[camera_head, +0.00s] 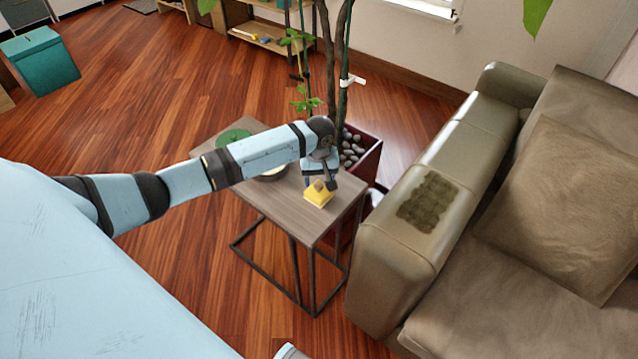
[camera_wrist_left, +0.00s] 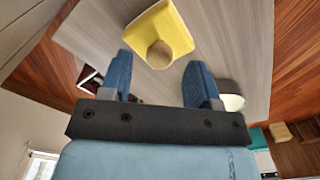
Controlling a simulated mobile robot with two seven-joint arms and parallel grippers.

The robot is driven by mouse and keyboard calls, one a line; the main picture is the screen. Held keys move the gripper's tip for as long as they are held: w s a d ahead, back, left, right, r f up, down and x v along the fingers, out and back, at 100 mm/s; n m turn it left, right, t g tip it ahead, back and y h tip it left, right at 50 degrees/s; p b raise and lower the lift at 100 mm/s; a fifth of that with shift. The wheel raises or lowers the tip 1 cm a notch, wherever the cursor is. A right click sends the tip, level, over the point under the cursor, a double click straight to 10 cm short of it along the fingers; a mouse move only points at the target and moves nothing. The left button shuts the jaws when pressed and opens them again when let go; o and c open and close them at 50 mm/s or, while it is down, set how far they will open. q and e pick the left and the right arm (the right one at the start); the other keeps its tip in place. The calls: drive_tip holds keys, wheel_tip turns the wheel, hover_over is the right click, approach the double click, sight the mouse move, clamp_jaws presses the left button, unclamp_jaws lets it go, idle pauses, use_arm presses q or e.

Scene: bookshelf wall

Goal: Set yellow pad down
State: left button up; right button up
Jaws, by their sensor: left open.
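The yellow pad (camera_head: 318,196) rests on the small side table (camera_head: 302,226), near its front right part. In the left wrist view the yellow pad (camera_wrist_left: 160,32) is a yellow block with a round tan knob on it, lying on the grey wood top. My left gripper (camera_head: 322,181) is just above and behind the pad in the head view. Its two blue fingers (camera_wrist_left: 158,82) are spread apart in the wrist view, with the knob a little beyond their tips and nothing held. My right gripper does not show.
A green round item (camera_head: 233,136) and a dish partly hidden by my arm are on the table's far left. A planter (camera_head: 366,158) with stones and a tree stands behind. A brown sofa (camera_head: 405,235) is close on the right. Open wood floor lies left.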

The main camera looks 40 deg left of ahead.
sight(319, 185)
use_arm(q)
wheel_tip(319, 185, up, 9)
drive_tip(key=p, duration=0.1)
drive_tip(key=s+d+f+m+t+h, duration=0.2)
drive_tip(key=s+d+f+m+t, duration=0.15)
drive_tip(key=s+d, duration=0.35)
drive_tip(key=s+d+f+m+t+h, duration=0.25)
drive_tip(key=s+d+f, duration=0.2)
drive_tip(key=d, duration=0.45)
drive_tip(key=s+d+f+m+t+y, duration=0.1)
drive_tip(key=s+m+t, duration=0.3)
drive_tip(key=s, duration=1)
drive_tip(key=shift+s+d+m+t, duration=0.3)
drive_tip(key=shift+s+d+t, duration=0.1)
drive_tip(key=shift+d, duration=0.15)
drive_tip(key=shift+f, duration=0.1)
